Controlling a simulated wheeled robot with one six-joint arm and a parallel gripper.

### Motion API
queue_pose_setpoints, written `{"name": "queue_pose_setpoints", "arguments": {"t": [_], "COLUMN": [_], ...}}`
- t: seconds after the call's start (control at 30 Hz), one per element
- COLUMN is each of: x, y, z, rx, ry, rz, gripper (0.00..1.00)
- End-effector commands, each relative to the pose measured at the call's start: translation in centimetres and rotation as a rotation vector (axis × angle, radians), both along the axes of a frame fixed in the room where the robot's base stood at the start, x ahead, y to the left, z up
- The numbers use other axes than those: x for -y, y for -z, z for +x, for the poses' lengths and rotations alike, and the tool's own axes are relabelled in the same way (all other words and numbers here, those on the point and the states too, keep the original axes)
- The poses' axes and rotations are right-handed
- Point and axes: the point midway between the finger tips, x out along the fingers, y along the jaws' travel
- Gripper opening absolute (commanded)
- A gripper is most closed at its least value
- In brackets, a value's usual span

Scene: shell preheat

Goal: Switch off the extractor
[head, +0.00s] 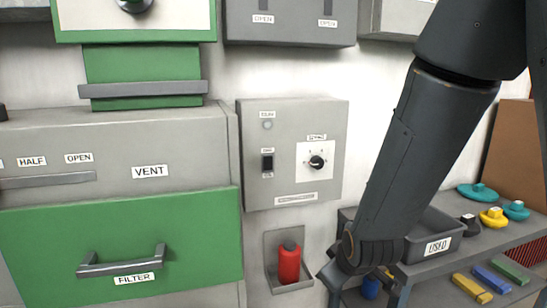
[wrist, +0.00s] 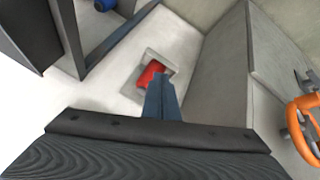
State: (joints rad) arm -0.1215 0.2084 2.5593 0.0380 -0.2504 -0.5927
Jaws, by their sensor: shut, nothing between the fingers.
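A grey control box (head: 292,152) is on the wall in the middle of the head view. It carries a dark rocker switch (head: 267,163) at its left, a round light (head: 267,125) above that, and a black dial (head: 316,162) on a white plate. Its small labels are too blurred to read surely, so I cannot tell if it is the extractor's. My gripper is shut and empty in the wrist view (wrist: 163,98). It is below and right of the box, apart from the switch. In the head view my arm largely hides it.
A red bottle (head: 289,263) sits in a wall holder just left of my gripper. A green FILTER drawer (head: 60,235) with a protruding handle is at left. A USED tray (head: 437,245) and shelves with coloured parts are at right. The wrist view shows an orange handwheel (wrist: 303,124).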

Motion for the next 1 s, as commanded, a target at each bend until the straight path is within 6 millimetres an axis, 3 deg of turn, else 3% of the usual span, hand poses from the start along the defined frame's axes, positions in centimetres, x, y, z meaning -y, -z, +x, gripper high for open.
{"name": "queue_pose_setpoints", "arguments": {"t": [0.1, 0.3, 0.6, 0.77, 1.0], "x": [-2.2, -5.9, -9.9, -10.7, -10.8], "y": [-2.9, -8.7, -17.4, -19.5, -20.0], "z": [2.9, 6.1, 5.8, 5.1, 4.9], "rx": [0.205, 0.568, 1.017, 1.123, 1.15], "ry": [-0.176, -0.406, -0.557, -0.567, -0.566], "rz": [-0.098, -0.311, -0.644, -0.739, -0.764], "gripper": [0.0, 0.0, 0.0, 0.0, 0.0]}}
